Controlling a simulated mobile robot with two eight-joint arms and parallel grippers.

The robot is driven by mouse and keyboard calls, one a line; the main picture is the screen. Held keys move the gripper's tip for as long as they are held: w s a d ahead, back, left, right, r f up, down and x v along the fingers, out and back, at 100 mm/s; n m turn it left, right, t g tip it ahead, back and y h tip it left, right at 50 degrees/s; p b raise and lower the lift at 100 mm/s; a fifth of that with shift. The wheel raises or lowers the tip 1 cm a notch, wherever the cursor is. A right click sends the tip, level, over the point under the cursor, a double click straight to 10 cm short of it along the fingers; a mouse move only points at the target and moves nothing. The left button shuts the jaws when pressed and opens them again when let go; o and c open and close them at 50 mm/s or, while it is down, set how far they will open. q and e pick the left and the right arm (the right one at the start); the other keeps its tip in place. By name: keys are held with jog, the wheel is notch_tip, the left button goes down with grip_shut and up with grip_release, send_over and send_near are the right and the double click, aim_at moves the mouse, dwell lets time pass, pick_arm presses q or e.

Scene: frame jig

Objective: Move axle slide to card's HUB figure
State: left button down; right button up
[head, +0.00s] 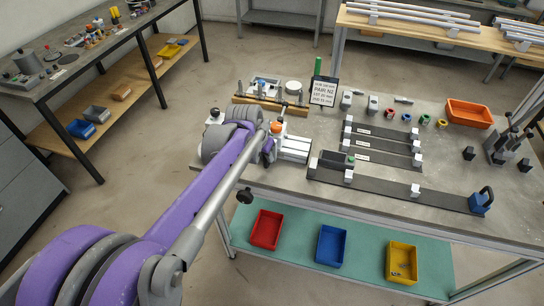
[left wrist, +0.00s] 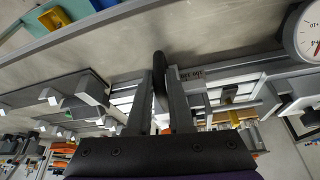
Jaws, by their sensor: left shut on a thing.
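The card (head: 323,92), a dark-framed sign with printed lines, stands upright at the back of the bench; its figures are too small to read surely. My left gripper (head: 268,150) is at the bench's left front, beside a pale slotted block (head: 293,148) that seems part of the axle slide. In the left wrist view my left gripper (left wrist: 161,112) is shut on a dark upright handle (left wrist: 160,72), apparently the slide's. A pale scale with small marks (left wrist: 190,74) lies beside it. My arm hides much of the slide in the head view. My right gripper is not in view.
Dark rails with pale blocks (head: 388,190) lie right of the slide. A round dial (left wrist: 309,32) is at the right of the wrist view. An orange bin (head: 469,113) stands at the back right. Red, blue and yellow bins sit on the lower shelf (head: 290,243).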

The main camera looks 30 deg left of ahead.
pick_arm(q)
jog(key=c, duration=1.2)
grip_release()
jog(key=shift+a, duration=0.15)
jog(key=o, duration=0.4)
jog(key=shift+a, duration=0.1)
jog(key=shift+c, duration=0.2)
jog(key=shift+s+r, duration=0.1)
jog(key=shift+r, duration=0.15)
jog(key=v, duration=1)
jog(key=shift+s+p, duration=0.2)
jog(key=shift+p, duration=0.2)
jog(key=shift+d, duration=0.2)
jog(key=s+d+f+t, duration=0.1)
jog(key=s+d+f, duration=1.1)
jog(key=s, duration=0.4)
jog(key=shift+s+d+f+p, duration=0.25)
jog(key=shift+p, duration=0.1)
